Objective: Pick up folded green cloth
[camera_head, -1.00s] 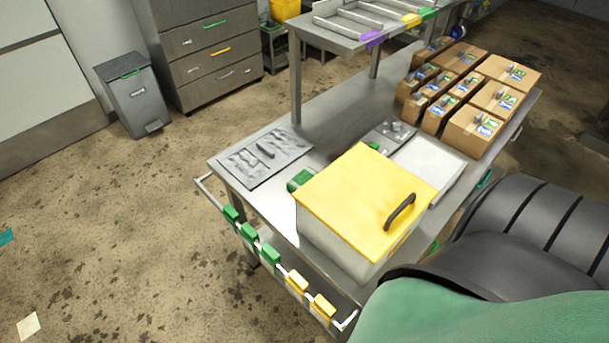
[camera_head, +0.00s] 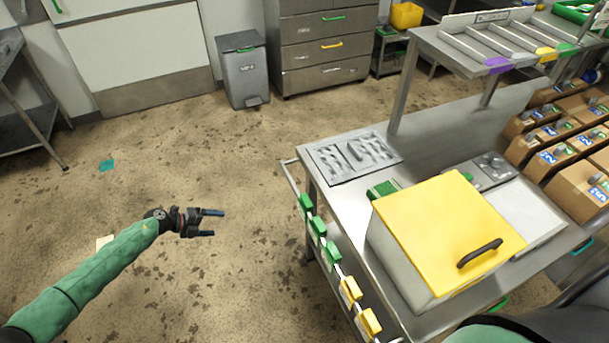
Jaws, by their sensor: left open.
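A small green folded thing (camera_head: 382,190), which looks like the folded green cloth, lies on the steel table (camera_head: 437,137). It is at the left back corner of the yellow-lidded box, which hides part of it. My left gripper (camera_head: 215,223) is open and empty, its fingers pointing right. It is over the floor, left of the table and well apart from the cloth. My right gripper is out of view.
The yellow-lidded box (camera_head: 445,235) with a dark handle stands beside the cloth. A grey moulded tray (camera_head: 340,170) lies at the table's left corner. A side rail with green and yellow clips (camera_head: 319,225) runs along the table's near-left edge. Cardboard boxes (camera_head: 560,150) stand at right.

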